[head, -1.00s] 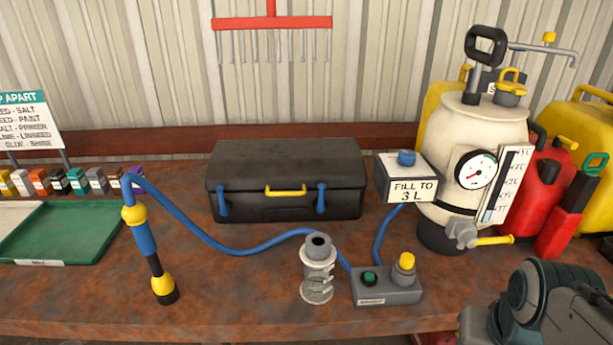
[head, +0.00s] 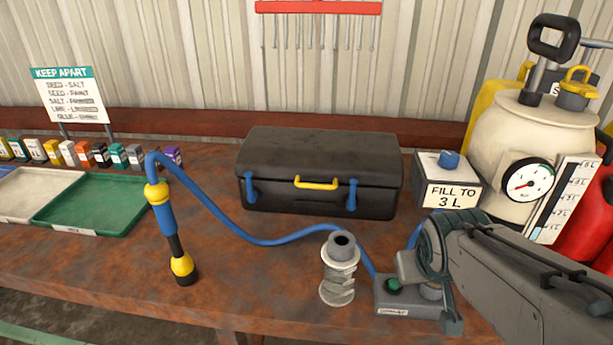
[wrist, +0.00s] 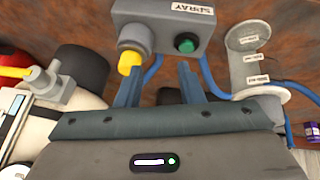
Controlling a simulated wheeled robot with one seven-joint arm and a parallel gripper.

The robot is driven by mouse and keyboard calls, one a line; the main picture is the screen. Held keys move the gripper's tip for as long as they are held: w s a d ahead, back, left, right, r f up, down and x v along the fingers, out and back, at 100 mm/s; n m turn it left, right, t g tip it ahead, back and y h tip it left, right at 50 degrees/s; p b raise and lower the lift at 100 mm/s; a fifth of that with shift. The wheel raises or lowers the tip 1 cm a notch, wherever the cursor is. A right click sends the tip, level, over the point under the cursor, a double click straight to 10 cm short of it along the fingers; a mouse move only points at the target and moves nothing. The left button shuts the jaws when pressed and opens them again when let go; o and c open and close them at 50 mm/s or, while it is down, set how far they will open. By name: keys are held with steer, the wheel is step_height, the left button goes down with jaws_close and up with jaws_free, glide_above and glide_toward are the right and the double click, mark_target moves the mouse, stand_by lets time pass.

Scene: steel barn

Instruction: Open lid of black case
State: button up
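The black case (head: 319,170) stands at the back middle of the bench in the head view. Its lid (head: 320,148) is down. A yellow handle (head: 316,183) and two blue latches, left (head: 249,188) and right (head: 351,195), are on its front. My arm reaches in from the right, its end over the grey control box, right of and in front of the case. My gripper (wrist: 160,83) shows two fingers apart with nothing between them in the wrist view. Its fingertips are hard to make out in the head view. I cannot identify the case clearly in the wrist view.
A grey control box (head: 392,302) is close to my gripper. A grey ribbed cylinder (head: 338,281), a blue hose (head: 222,229) and its blue-and-yellow wand (head: 168,222) stand before the case. A "FILL TO 3 L" box (head: 447,193) and white tank (head: 500,140) are right; a green tray (head: 95,207) is left.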

steer(key=w+n+t, duration=0.1)
steer(key=w, duration=0.1)
steer(key=w+t+b, duration=0.1)
steer(key=w, duration=0.1)
steer(key=w+n+t+b, duration=0.1)
steer(key=w, duration=0.1)
steer(key=shift+w+d+f+n, duration=0.25)
steer(key=shift+w+f+n, duration=0.05)
steer(key=shift+w, duration=0.1)
steer(key=w+a+n+t+y+b, duration=0.1)
steer(key=w+a+n+t+b, duration=0.15)
steer(key=w, duration=0.25)
steer(key=n+y+b, duration=0.3)
steer(key=n+y, duration=0.9)
steer(key=n, duration=0.7)
glide_toward(317, 188)
steer(key=shift+t, duration=0.45)
steer(key=x, duration=1.1)
steer(key=shift+s+f, duration=0.15)
steer(key=shift+f, duration=0.05)
jaws_close()
